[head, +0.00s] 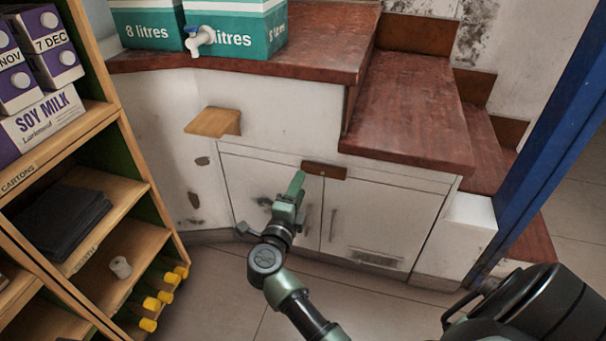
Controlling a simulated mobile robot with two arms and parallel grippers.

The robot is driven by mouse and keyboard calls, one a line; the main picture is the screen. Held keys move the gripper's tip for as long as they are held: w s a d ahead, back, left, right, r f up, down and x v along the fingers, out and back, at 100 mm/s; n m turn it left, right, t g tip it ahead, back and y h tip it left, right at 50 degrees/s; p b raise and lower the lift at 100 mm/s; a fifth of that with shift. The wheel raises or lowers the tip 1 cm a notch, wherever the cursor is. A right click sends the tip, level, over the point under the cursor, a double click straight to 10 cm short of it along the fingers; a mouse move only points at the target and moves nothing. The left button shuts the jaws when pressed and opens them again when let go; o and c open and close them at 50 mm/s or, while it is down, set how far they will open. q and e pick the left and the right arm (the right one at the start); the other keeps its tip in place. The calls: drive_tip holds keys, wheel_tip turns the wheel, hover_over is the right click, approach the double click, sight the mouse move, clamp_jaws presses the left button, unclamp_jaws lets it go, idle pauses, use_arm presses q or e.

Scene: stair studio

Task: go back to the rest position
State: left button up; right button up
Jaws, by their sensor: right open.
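My right gripper (297,190) is near the middle of the head view, in front of the white cupboard doors (346,222) under the stairs. Its arm reaches up from the bottom edge. The gripper is open, and I see nothing held in it. My left gripper does not show in the head view.
A wooden shelf unit (158,205) stands at the left with soy milk cartons (48,122) and dark folded cloth (60,220). Green water boxes (235,30) sit on the red-brown step (330,50). A blue post (545,130) stands at the right. Tiled floor (215,290) is clear between.

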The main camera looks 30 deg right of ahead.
drive_tip(key=shift+v, duration=1)
